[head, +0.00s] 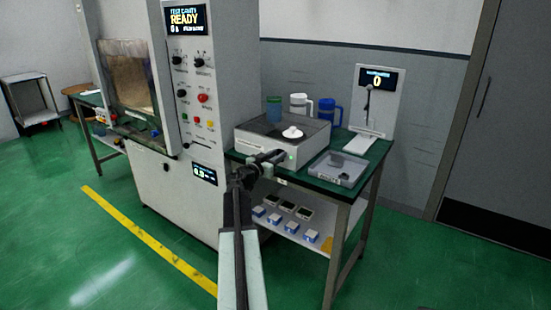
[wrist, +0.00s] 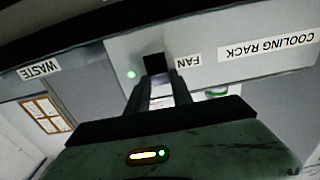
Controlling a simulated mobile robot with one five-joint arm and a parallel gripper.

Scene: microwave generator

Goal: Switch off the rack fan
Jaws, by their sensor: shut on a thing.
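The cooling rack (head: 312,148) is a pale box with a dark mesh top on the green-topped table. In the wrist view its front panel (wrist: 225,48) carries the labels FAN and COOLING RACK. A dark square fan switch (wrist: 154,64) sits next to the FAN label, and a green light (wrist: 131,74) glows beside it. My gripper (wrist: 164,78) is at this panel, its fingers close together at the switch and shut on it. In the head view my gripper (head: 276,158) meets the rack's front near the lit green light (head: 291,155). The fingertips partly hide the switch.
A clear tray (head: 338,170) stands at the table's right. The generator cabinet (head: 200,130) is close on the left. The green floor ahead is open.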

